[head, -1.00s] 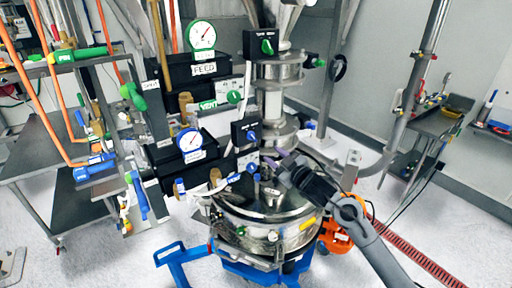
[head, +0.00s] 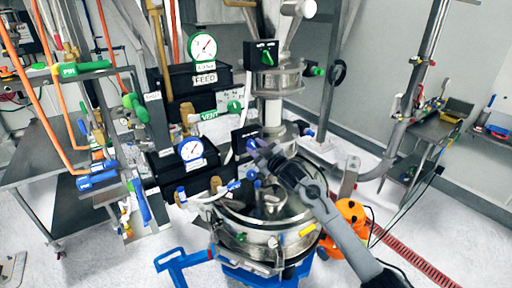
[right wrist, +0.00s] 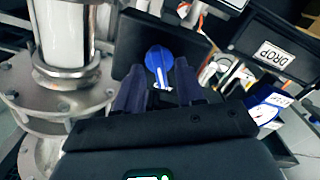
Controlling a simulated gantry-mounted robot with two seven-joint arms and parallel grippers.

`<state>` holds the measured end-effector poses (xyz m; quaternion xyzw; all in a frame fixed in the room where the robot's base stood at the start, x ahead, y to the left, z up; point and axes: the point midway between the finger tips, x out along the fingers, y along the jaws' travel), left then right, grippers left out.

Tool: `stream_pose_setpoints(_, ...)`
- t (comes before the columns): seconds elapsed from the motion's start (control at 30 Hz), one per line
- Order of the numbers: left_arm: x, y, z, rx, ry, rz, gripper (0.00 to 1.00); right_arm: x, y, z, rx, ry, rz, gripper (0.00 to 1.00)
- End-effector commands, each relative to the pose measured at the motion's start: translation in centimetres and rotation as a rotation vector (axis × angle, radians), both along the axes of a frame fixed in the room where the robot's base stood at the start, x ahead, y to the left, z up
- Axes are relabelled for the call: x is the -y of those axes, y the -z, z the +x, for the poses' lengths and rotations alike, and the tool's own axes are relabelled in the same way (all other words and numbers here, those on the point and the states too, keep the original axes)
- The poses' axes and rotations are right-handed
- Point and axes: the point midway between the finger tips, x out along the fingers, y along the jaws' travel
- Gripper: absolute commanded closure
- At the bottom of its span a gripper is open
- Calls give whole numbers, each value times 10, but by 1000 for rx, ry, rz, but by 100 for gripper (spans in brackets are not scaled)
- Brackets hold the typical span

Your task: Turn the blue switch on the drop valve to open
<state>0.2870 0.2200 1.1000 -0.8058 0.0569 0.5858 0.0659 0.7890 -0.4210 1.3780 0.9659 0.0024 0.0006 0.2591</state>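The blue switch (right wrist: 158,60) is a round knob with a white pointer line, mounted on a black box (right wrist: 128,48) in the right wrist view. My right gripper (right wrist: 157,88) is open, with one dark finger on each side of the switch's lower part. Whether the fingers touch it cannot be told. In the head view my right gripper (head: 264,150) reaches up from the lower right to the switch. My left gripper is not in view.
A black box with a DROP label (right wrist: 277,53) stands beside the switch. A metal pipe (right wrist: 65,35) rises close on the left. A green switch (head: 267,57) is higher up. The round metal sifter (head: 265,215) stands below my right arm.

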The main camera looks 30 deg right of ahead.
Motion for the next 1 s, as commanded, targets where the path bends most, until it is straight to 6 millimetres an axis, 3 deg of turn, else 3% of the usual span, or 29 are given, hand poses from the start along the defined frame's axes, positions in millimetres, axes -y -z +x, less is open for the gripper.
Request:
stream_pose_setpoints(0.37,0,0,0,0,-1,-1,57,0,0,3,0,0,0,62)
stream_pose_setpoints(0.6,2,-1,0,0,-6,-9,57,0,0,3,0,0,0,98)
stream_pose_setpoints(0.63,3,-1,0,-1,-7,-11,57,0,0,3,0,0,0,100)
stream_pose_setpoints(1.0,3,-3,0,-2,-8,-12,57,0,0,3,0,0,29,100)
